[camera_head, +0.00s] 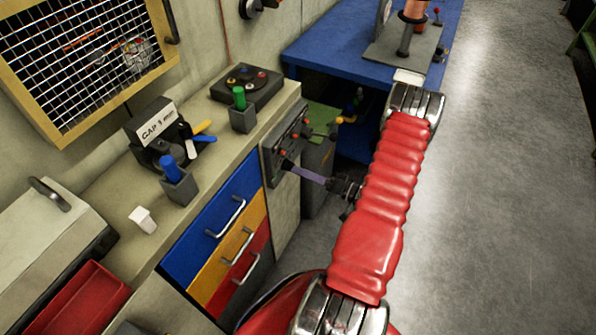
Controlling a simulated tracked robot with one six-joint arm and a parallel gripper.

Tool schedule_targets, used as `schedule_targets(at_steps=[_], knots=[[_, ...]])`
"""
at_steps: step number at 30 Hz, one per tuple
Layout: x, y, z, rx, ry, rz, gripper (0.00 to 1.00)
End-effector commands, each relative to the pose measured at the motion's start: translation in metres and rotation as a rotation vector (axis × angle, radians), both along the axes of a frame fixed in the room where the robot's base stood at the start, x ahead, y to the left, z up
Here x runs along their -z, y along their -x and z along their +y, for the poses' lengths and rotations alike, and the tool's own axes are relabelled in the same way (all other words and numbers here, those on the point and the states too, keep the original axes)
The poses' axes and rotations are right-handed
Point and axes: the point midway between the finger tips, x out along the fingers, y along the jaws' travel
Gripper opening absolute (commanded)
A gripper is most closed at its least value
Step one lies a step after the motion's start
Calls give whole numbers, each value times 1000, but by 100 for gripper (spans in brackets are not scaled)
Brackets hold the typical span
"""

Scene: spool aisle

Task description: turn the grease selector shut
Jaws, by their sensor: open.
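A dark grey panel (283,143) with several small knobs and levers is fixed at the end of the bench. No label on it is readable, so I cannot tell for sure which control is the grease selector. A purple-grey handle (308,174) sticks out from the panel's lower part towards the right. My gripper (336,186) is dark and open, at the outer end of this handle. I cannot tell whether the jaws are around the handle or just beside it. My red arm hides part of the space behind the gripper.
The bench (220,115) carries a black box (246,86), a green-handled tool in a grey holder (241,113), a blue-handled one (174,178) and a "GAP 3 mm" sign (157,125). A blue table (335,45) stands behind. The floor (500,190) at right is clear.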

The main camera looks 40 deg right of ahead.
Motion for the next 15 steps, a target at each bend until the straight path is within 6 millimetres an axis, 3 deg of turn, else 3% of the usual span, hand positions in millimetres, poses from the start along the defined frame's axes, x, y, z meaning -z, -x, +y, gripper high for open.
schedule_targets(at_steps=[15], knots=[[1, 74, -27, 3, 0, 0, 46]])
